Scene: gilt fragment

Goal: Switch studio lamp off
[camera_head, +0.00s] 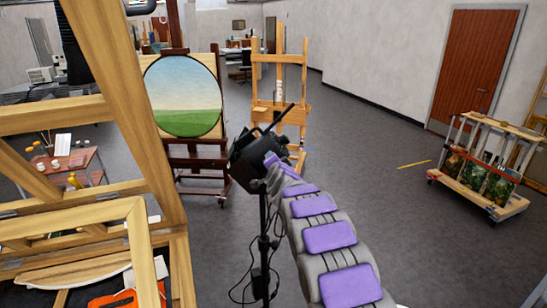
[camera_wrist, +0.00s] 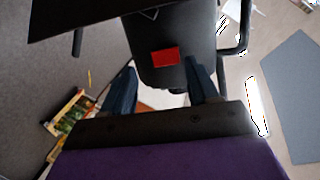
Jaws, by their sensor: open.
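The studio lamp (camera_head: 250,158) is a black box-shaped head with flaps, on a thin black stand (camera_head: 263,240), in the middle of the head view. Its black housing (camera_wrist: 175,28) fills the top middle of the wrist view. A red rectangular switch (camera_wrist: 165,57) shows on the back of the housing. My gripper (camera_wrist: 160,66) is open and empty, with one dark finger on either side below the switch. The fingers point at the housing; I cannot tell whether they touch it. In the head view my grey and purple arm reaches the lamp's right side, and the fingers are hard to make out.
A wooden easel frame (camera_head: 130,75) stands close on the left. A dark easel with a round landscape painting (camera_head: 183,95) and a light wooden easel (camera_head: 280,105) stand behind the lamp. A cart with paintings (camera_head: 485,170) is at the right. Cables hang by the stand.

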